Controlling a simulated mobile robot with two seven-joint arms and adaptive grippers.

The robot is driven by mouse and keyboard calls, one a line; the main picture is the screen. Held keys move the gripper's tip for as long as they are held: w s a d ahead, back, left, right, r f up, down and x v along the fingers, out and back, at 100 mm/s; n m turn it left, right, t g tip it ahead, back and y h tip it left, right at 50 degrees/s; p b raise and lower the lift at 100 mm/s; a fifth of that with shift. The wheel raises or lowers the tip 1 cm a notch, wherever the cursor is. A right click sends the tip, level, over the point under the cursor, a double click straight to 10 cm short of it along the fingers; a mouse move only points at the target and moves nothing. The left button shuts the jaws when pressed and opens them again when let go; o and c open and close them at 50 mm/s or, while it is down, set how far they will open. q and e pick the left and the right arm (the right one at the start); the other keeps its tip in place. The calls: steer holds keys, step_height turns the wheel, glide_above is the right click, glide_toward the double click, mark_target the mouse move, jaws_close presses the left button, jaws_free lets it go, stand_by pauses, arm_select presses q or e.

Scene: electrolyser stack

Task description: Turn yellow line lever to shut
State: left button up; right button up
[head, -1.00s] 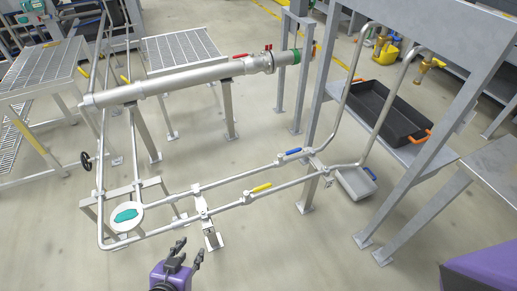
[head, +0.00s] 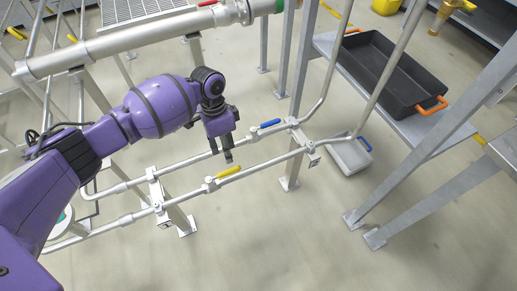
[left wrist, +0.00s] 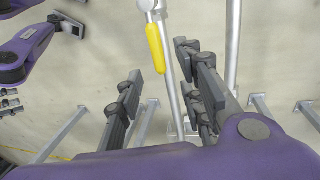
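The yellow lever (head: 229,172) sits on the front, lower one of two thin pipes and lies roughly along that pipe. My left gripper (head: 229,156) reaches in from the left and points down just above the lever in the head view. In the left wrist view the yellow lever (left wrist: 155,47) shows beyond the gap between the open fingers of my left gripper (left wrist: 163,98), nearer the top. Nothing is held, and I see no clear contact. My right gripper is outside the head view; small dark finger-like parts at the left wrist view's left edge are unclear.
A blue lever (head: 268,124) is on the parallel pipe behind. A red lever (head: 207,3) sits on the thick pipe (head: 120,40) above. A black tray (head: 385,75) with orange handles rests on a shelf at right, with a grey bin (head: 350,155) below. The front floor is clear.

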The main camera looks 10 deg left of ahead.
mark_target(228, 170)
arm_select(q)
steer(key=x, duration=0.2)
steer(key=b+x, duration=0.1)
steer(key=x, duration=0.1)
steer(key=s+x, duration=0.1)
steer(key=x, duration=0.2)
steer(key=shift+a, duration=0.25)
steer(key=shift+f, duration=0.4)
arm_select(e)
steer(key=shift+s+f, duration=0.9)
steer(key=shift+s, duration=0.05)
arm_select(q)
steer(key=shift+c, duration=0.4)
jaws_close()
